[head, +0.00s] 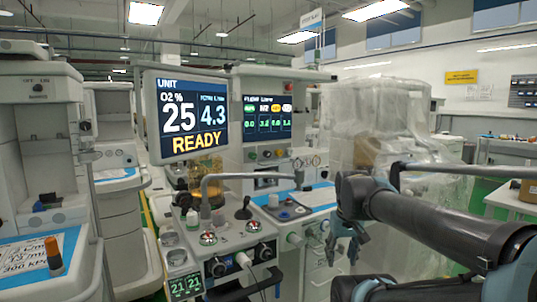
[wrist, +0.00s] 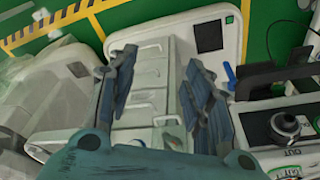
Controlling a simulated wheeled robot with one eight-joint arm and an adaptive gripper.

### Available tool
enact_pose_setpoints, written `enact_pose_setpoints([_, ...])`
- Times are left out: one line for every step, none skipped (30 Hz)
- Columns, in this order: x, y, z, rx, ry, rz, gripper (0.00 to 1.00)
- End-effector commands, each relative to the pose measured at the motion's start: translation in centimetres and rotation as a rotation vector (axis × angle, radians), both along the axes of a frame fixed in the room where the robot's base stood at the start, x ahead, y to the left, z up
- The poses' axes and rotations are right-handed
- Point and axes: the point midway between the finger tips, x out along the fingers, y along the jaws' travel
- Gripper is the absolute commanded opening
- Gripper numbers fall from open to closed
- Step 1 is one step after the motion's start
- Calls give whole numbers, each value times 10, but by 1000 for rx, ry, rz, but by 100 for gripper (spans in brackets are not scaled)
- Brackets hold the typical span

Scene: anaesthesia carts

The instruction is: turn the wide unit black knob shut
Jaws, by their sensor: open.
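The wide unit with the READY screen (head: 190,116) stands at the centre of the head view. Two black knobs show on its lower front panel, one on the left (head: 217,267) and one on the right (head: 265,251). My gripper (head: 345,238) is open and empty, right of the front panel and apart from the knobs. Its two spread fingers also show in the wrist view (wrist: 157,85).
A white drawer cabinet (wrist: 148,75) lies beyond my fingers in the wrist view. A bent grey rail (head: 245,177) crosses above the unit's worktop. A plastic-covered machine (head: 375,125) stands behind my arm. Another cart (head: 40,110) stands at the left. Green floor shows between them.

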Motion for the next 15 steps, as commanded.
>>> enact_pose_setpoints([17,5,25,-2,-8,26,46])
enact_pose_setpoints([27,8,39,-4,-13,40,46])
enact_pose_setpoints([41,12,58,-7,-21,61,46])
enact_pose_setpoints([51,16,72,-7,-27,76,46])
enact_pose_setpoints([61,20,86,-9,-33,92,46])
enact_pose_setpoints([75,25,104,-12,-41,112,46])
enact_pose_setpoints([85,30,118,-13,-45,128,46])
enact_pose_setpoints([95,34,131,-15,-51,144,46])
enact_pose_setpoints([109,41,149,-18,-59,164,46])
enact_pose_setpoints([119,46,161,-19,-66,180,46])
enact_pose_setpoints([129,51,174,-20,-71,195,46])
enact_pose_setpoints([142,59,191,-22,-79,215,46])
enact_pose_setpoints([152,64,203,-24,-84,230,46])
enact_pose_setpoints([161,70,215,-26,-91,245,46])
enact_pose_setpoints([174,79,231,-27,-99,266,46])
